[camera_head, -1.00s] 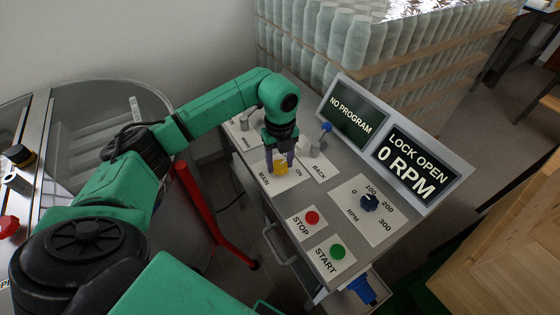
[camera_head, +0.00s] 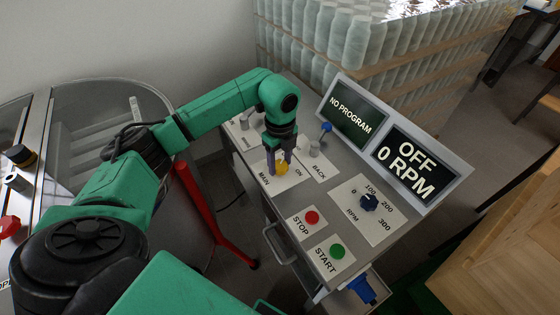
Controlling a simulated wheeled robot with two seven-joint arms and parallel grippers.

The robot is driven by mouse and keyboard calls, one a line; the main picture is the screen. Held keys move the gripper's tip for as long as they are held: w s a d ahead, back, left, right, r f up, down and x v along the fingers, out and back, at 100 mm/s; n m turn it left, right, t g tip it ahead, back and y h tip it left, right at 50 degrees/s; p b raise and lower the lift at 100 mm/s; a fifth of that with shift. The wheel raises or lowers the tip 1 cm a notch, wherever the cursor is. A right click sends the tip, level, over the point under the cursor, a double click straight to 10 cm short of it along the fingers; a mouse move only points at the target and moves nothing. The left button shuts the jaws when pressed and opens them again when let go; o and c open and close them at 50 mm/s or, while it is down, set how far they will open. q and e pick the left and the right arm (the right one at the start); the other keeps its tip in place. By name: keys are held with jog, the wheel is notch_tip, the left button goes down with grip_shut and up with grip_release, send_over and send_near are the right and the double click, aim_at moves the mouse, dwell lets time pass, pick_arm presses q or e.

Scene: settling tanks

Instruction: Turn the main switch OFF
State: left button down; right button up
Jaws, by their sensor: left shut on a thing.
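The main switch (camera_head: 282,168) is a yellow knob on a white plate marked MAIN and ON, on the grey control panel. My left gripper (camera_head: 279,165) comes down on it from above and is shut on the knob, with its fingers on either side. The fingers and wrist hide part of the knob, so its exact pointer direction is hard to see. The right display (camera_head: 410,166) reads OFF and 0 RPM. My right gripper is not in view.
The left display (camera_head: 354,114) reads NO PROGRAM. A blue lever (camera_head: 326,128) stands close behind the gripper. A red bar (camera_head: 205,210) stands left of the panel.

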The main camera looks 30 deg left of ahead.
pick_arm(q)
jog(key=shift+w+r, duration=0.1)
jog(key=shift+c, duration=1.1)
grip_release()
notch_tip(320, 180, up, 8)
jog(key=shift+r+b, duration=0.2)
jog(key=shift+b, duration=0.6)
notch_tip(320, 180, up, 6)
jog(key=p, duration=0.1)
send_over(280, 165)
